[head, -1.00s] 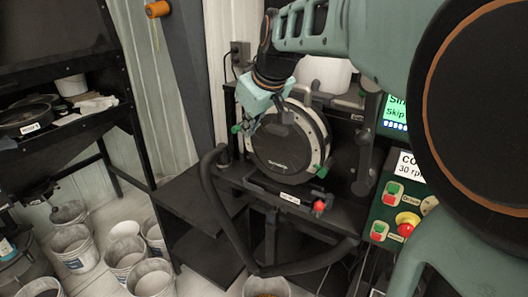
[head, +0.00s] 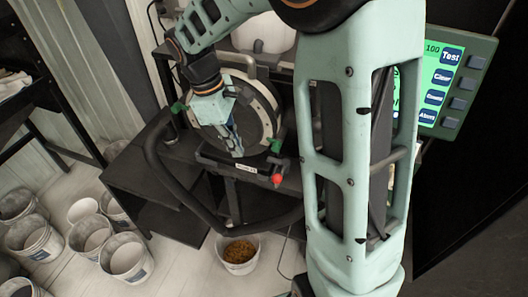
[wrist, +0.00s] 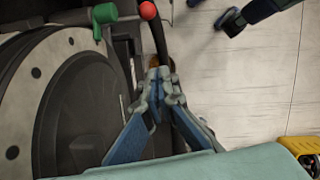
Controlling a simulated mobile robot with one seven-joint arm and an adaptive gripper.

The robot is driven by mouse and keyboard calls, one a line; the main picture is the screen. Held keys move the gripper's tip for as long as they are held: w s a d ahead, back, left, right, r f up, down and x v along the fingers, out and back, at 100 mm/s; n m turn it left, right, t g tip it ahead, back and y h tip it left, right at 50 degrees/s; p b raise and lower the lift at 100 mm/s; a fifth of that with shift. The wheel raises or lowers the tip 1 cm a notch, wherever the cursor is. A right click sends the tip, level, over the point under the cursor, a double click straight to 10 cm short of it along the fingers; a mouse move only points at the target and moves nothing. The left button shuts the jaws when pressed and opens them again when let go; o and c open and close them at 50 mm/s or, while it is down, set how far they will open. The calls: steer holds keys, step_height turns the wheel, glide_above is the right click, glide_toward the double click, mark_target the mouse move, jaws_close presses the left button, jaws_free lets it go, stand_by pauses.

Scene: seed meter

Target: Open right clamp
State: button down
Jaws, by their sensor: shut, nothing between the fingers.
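The seed meter (head: 262,106) is a round black disc housing with a pale rim on a black stand. The right clamp (head: 276,146) is a small green handle at its lower right rim. It also shows in the wrist view (wrist: 103,14), near the top edge. The left clamp (head: 177,107) is green, at the left rim. My gripper (head: 237,150) points down in front of the disc's lower part, left of the right clamp and apart from it. In the wrist view my gripper (wrist: 162,76) has its fingertips together, with nothing between them.
A red knob (head: 277,179) sits just below the right clamp. A black curved bar (head: 172,185) runs around the stand's front. A bucket of seed (head: 239,256) stands on the floor below. Several white buckets are at left. A screen (head: 440,80) is at right.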

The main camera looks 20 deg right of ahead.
steer(key=shift+d, duration=0.3)
steer(key=shift+s, duration=0.1)
steer(key=s+d+f+p, duration=0.1)
steer(key=s+d+f, duration=0.1)
steer(key=d+f, duration=0.3)
steer(key=x, duration=0.4)
steer(key=shift+s+p, duration=0.2)
steer(key=shift+p, duration=0.1)
